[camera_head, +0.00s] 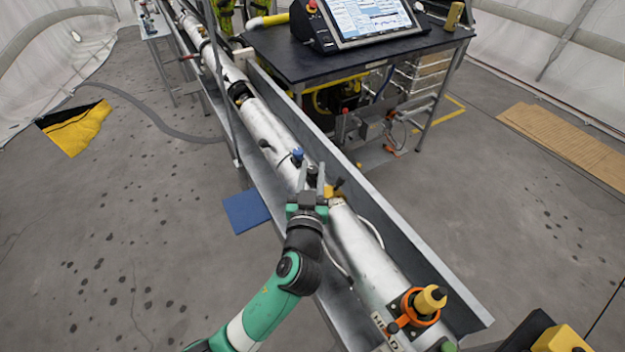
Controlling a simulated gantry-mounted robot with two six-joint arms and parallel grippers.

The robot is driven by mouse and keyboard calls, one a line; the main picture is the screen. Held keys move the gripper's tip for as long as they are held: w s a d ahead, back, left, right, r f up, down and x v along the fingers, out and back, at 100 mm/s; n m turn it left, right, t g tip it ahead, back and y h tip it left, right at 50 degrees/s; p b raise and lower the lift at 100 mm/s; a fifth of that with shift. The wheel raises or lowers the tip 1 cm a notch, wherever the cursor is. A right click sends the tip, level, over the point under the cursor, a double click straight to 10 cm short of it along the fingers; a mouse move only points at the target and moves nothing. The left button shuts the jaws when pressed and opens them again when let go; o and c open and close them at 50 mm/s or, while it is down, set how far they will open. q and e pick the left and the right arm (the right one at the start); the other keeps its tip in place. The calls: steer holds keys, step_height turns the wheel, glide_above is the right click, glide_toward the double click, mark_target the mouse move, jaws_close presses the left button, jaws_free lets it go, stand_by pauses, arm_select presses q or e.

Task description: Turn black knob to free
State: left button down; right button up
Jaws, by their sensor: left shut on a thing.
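A long silver pipe (272,131) lies in a grey metal trough and runs from the upper left to the lower right. My left gripper (311,175) is over the middle of the pipe, its two fingers pointing away from me. Its fingers are closed around a small black knob (313,171) on the pipe, which they partly cover. A blue knob (297,154) stands just beyond it, to the left. A brass fitting with a dark handle (335,188) sits just right of the gripper. The knob's turned position is too small to read. My right gripper is not in view.
A yellow knob with an orange ring (420,303) is on the pipe's near end. A black table (290,62) with a control screen (372,18) stands behind the trough. A blue mat (246,211) lies on the floor, which is open to the left.

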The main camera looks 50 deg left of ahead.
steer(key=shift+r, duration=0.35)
arm_select(q)
steer(key=c, duration=0.6)
jaws_free()
